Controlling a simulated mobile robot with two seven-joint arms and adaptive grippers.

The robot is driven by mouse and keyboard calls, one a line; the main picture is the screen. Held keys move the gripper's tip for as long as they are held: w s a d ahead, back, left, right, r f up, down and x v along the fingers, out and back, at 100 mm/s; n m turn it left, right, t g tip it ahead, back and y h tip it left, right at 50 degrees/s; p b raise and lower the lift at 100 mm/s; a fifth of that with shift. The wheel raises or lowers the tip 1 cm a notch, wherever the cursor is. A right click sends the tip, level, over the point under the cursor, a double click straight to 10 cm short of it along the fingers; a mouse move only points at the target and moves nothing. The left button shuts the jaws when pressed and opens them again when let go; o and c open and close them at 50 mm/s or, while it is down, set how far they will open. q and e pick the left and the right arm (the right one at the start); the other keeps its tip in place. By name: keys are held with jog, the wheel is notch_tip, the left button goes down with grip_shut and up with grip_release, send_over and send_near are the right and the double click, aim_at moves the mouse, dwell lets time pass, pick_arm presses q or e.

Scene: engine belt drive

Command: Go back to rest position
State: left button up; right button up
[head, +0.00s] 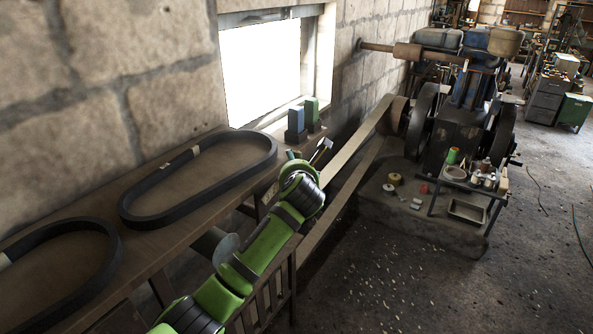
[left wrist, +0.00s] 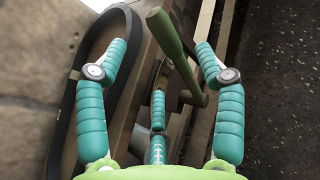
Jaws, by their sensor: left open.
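My left gripper (head: 318,155) is at the end of my green arm, above the right end of the bench in the head view. In the left wrist view my left gripper (left wrist: 160,50) is open, its teal fingers spread wide. A green bar-shaped lever (left wrist: 168,38) stands between and beyond the fingers, and nothing is visibly clamped on it. In the head view the gripper's fingers are small and partly hidden by the wrist. My right gripper is not in view.
Black belts (head: 135,215) lie on the wooden bench (head: 160,250) along the stone wall. A blue block (head: 296,122) and a green block (head: 311,112) stand by the window. A long flat belt (head: 352,148) runs to the engine (head: 455,128). Floor on the right is mostly open.

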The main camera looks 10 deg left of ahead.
pick_arm(q)
jog(key=shift+s+d+r, duration=0.1)
jog(key=shift+s+d, duration=0.05)
jog(key=shift+s, duration=0.3)
jog(key=s+a+f+n+g+h, duration=0.1)
jog(key=s+f+n+g, duration=0.3)
jog(key=f, duration=1.3)
jog(key=s+a+f+n+g+h, duration=0.1)
jog(key=s+f+n, duration=0.6)
jog(key=f, duration=0.9)
jog(key=s+a+f+n+g+h, duration=0.1)
jog(key=s+a+f+n+g, duration=0.15)
jog(key=s+f+n, duration=1.05)
jog(key=s+f+n+g, duration=0.1)
jog(key=s+f+n, duration=0.2)
jog(key=s, duration=1)
jog(key=s+a+f+n+g, duration=0.1)
jog(key=s+f+n+g, duration=0.1)
jog(key=s+f, duration=0.6)
jog(key=s+a+f+n+g, duration=0.1)
jog(key=s+f, duration=0.4)
jog(key=s, duration=1.3)
jog(key=n+g, duration=0.1)
jog(key=n, duration=0.1)
jog(key=shift+a+f+n+h+b, duration=0.15)
jog(key=shift+f+n+h+b, duration=0.15)
jog(key=shift+h+b, duration=0.1)
